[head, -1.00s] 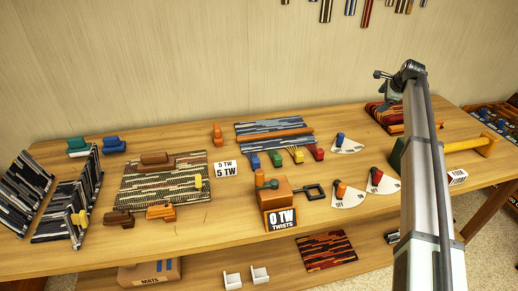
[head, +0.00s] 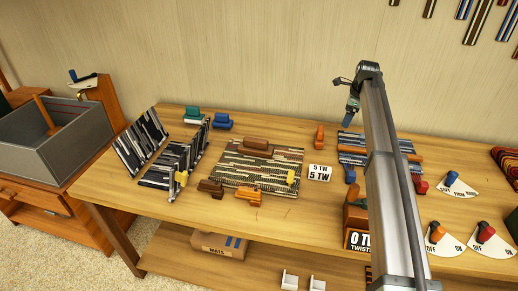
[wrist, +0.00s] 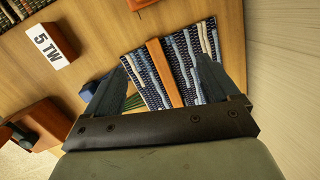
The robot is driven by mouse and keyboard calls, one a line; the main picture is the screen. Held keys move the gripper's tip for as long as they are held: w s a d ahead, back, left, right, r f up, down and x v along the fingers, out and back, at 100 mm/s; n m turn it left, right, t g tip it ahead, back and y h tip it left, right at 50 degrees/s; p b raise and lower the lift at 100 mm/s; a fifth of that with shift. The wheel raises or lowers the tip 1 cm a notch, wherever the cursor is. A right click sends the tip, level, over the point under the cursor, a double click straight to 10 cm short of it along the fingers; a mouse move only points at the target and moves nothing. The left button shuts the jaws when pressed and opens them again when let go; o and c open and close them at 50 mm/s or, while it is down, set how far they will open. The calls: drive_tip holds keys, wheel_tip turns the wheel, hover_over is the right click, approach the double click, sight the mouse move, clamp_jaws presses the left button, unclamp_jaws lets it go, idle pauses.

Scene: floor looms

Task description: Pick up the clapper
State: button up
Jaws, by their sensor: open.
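I cannot tell for sure which piece is the clapper. A dark brown wooden block (head: 257,146) with a grooved side lies on the striped mat (head: 240,180) on the bench and could be it. My gripper (head: 347,118) is open and empty above the bench, to the right of that block. In the wrist view, my open fingers (wrist: 168,72) spread over a blue striped mat (wrist: 198,50) with an orange wooden bar (wrist: 163,72) across it. The bar lies below the fingers, and nothing is visibly held.
An upright orange wooden piece (head: 319,136) and a "5 TW" sign (head: 319,173) stand between the mats. Dark striped panels (head: 143,142) stand at the left end. A grey bin (head: 60,143) is on a separate table. Dials (head: 484,237) lie at the right.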

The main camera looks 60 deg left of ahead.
drive_tip(key=s+a+h, duration=0.1)
drive_tip(key=s+a, duration=1.1)
drive_tip(key=s, duration=0.5)
drive_tip(key=n+h, duration=0.1)
hover_over(256, 146)
drive_tip(key=a, duration=0.1)
drive_tip(key=f, duration=0.1)
drive_tip(key=shift+g, duration=0.4)
drive_tip(key=f, duration=1.4)
drive_tip(key=shift+w+a, duration=0.1)
drive_tip(key=shift+w, duration=0.3)
drive_tip(key=c, duration=1.2)
